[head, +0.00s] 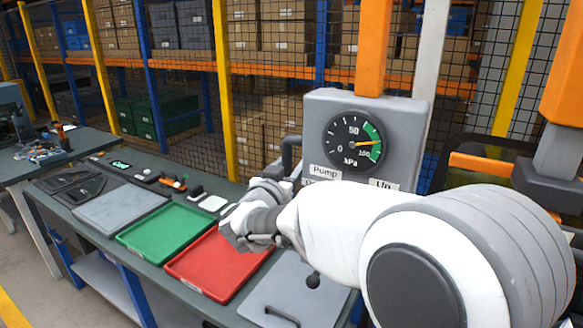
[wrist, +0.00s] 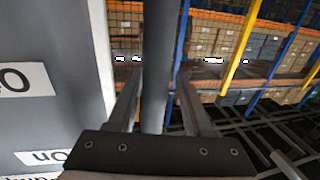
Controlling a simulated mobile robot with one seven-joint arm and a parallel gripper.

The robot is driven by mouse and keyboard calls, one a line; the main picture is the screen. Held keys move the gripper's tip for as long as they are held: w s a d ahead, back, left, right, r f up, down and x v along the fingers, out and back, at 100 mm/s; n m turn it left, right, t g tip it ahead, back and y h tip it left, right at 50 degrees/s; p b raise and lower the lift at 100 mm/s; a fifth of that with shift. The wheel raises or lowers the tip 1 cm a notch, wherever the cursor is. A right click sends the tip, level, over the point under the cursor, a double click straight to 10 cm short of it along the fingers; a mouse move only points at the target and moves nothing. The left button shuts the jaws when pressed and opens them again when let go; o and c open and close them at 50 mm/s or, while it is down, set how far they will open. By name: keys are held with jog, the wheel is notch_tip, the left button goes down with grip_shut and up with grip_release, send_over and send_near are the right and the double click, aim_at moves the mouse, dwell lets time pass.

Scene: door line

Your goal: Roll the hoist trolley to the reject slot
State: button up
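The hoist's grey control box (head: 405,110) hangs on an orange upright (head: 374,45) and carries a round kPa gauge (head: 355,143). A dark grey bar handle (head: 290,143) stands out from the box's left side. My gripper (head: 283,183) is at this handle, its fingers mostly hidden by my arm in the head view. In the wrist view the fingers (wrist: 160,90) lie on both sides of the upright bar (wrist: 160,35) and appear closed on it. The trolley itself is not clearly seen. No slot is marked reject; a red tray (head: 195,284) lies below my wrist.
On the bench are a green tray (head: 150,258), a grey panel (head: 108,207) and, right of the red tray, a grey plate (head: 262,312) with a handle. A mesh fence with yellow posts (head: 222,75) runs behind. An orange-and-grey fixture (head: 560,140) stands at right.

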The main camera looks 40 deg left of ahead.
jog(key=shift+d+f, duration=0.1)
jog(key=shift+d, duration=0.05)
jog(key=shift+s+d, duration=0.1)
jog(key=shift+s, duration=0.2)
jog(key=b+v, duration=0.3)
jog(key=v, duration=1.3)
jog(key=shift+s+d, duration=0.2)
jog(key=shift+s, duration=0.15)
